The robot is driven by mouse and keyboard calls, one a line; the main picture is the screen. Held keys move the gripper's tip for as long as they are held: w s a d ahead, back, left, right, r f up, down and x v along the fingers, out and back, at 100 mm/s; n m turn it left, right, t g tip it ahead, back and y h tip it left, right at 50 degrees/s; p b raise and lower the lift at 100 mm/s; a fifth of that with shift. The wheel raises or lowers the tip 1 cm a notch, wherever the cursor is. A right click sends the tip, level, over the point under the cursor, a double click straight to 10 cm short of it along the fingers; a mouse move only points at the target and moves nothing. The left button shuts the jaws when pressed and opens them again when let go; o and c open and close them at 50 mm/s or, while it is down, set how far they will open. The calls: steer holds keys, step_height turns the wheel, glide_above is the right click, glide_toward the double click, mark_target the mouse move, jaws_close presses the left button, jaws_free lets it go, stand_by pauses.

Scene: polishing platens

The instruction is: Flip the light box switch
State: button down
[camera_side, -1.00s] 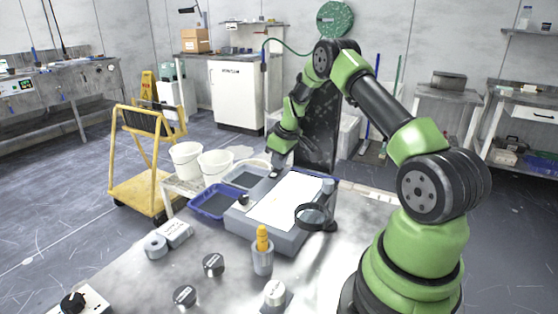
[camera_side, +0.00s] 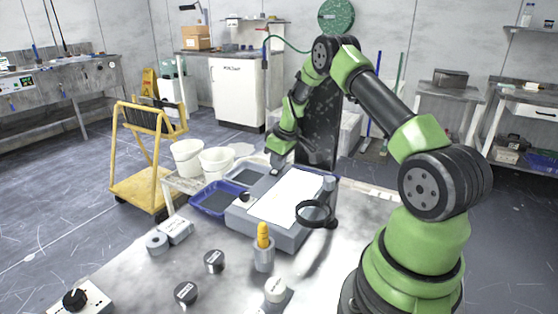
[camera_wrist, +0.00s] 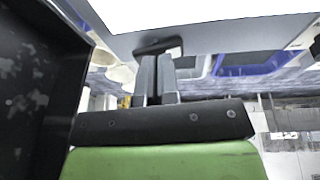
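The light box (camera_side: 262,222) is a grey case with a bright white top panel (camera_side: 289,193), standing on the metal table. My gripper (camera_side: 275,170) is low at its far edge in the side view. In the wrist view, the fingers of my gripper (camera_wrist: 158,60) are side by side, pressed together with nothing seen between them. Their tips are at a dark switch (camera_wrist: 148,47) with a pale part, on the light box's edge (camera_wrist: 205,38). I cannot tell whether they touch it. The fingers partly hide the switch, and its position is unclear.
A magnifier (camera_side: 314,213) stands at the box's right front, and a cup with a yellow-orange item (camera_side: 263,257) in front. Blue trays (camera_side: 211,200) and white buckets (camera_side: 186,157) are to the left. A dark upright panel (camera_side: 318,122) stands behind my gripper.

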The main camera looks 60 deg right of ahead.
mark_target(276, 171)
steer(key=r, duration=0.2)
steer(key=a+r, duration=0.1)
steer(key=r, duration=0.1)
steer(key=v, duration=1)
